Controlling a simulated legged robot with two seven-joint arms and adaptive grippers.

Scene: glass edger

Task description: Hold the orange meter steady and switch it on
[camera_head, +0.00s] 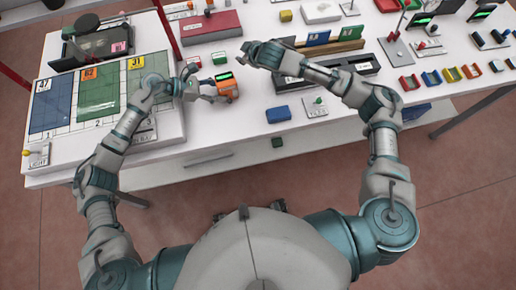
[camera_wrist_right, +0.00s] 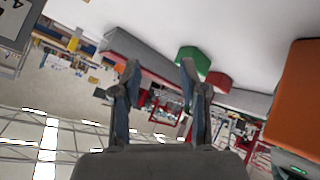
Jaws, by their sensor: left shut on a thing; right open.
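The orange meter (camera_head: 228,88) stands on the white table near its middle, with a bright green patch at its upper left. My left gripper (camera_head: 217,93) reaches it from the left and is shut on it, covering part of its left side. My right gripper (camera_head: 247,52) is open and empty, above and to the right of the meter and apart from it. In the right wrist view, the fingers of my right gripper (camera_wrist_right: 160,78) are spread with nothing between them. A large orange surface, apparently the meter (camera_wrist_right: 300,105), fills the right edge there. I cannot make out its switch.
A rack with blue, green and orange-labelled panels (camera_head: 160,118) is at left. A red box (camera_head: 209,27) is behind. Bare table lies between the meter and the blue block.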

